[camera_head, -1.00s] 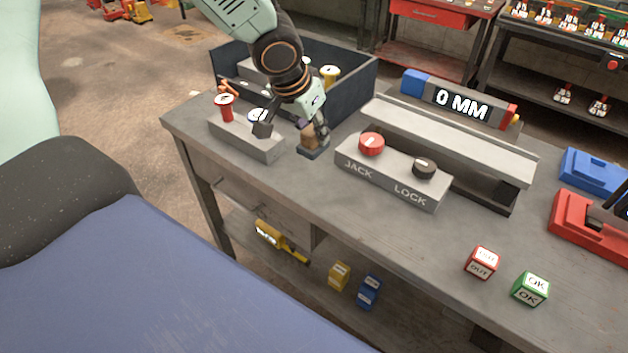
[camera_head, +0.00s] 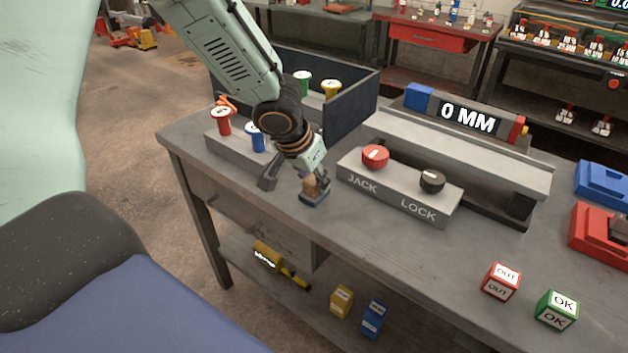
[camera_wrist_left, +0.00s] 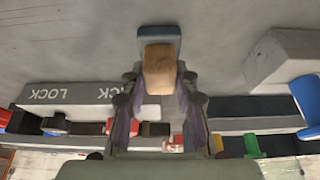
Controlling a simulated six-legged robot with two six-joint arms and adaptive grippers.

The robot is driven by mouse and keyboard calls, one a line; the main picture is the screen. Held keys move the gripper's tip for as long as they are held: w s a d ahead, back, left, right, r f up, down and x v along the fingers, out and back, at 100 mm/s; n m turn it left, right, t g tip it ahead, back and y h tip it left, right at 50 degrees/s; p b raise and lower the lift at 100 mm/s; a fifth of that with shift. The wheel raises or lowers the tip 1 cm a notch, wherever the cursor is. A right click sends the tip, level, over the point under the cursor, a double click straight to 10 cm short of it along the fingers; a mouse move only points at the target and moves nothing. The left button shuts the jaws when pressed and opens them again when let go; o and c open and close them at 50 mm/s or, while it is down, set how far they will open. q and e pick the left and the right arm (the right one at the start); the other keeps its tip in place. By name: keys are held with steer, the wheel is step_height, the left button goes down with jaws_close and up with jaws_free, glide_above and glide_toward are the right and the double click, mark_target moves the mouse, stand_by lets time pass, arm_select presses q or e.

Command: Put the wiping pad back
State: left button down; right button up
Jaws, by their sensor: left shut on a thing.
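The wiping pad (camera_head: 314,198) has a tan wooden grip and a dark blue-grey base. It is near the front edge of the bench, between the grey block with coloured spools and the JACK/LOCK block. My left gripper (camera_head: 298,180) is shut on its grip, base downward. Whether the base touches the bench top I cannot tell. In the left wrist view the pad (camera_wrist_left: 159,68) sits between the two fingers of the left gripper (camera_wrist_left: 158,100). My right gripper is out of view.
The JACK/LOCK block (camera_head: 396,190) with red and black knobs is right of the pad. The spool block (camera_head: 238,150) holds a red and a blue spool. A dark open bin (camera_head: 350,108) stands behind. OUT (camera_head: 501,282) and OK (camera_head: 556,310) cubes lie front right.

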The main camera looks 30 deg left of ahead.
arm_select(q)
steer(key=shift+s, duration=0.15)
steer(key=shift+f, duration=0.1)
steer(key=c, duration=1)
jaws_free()
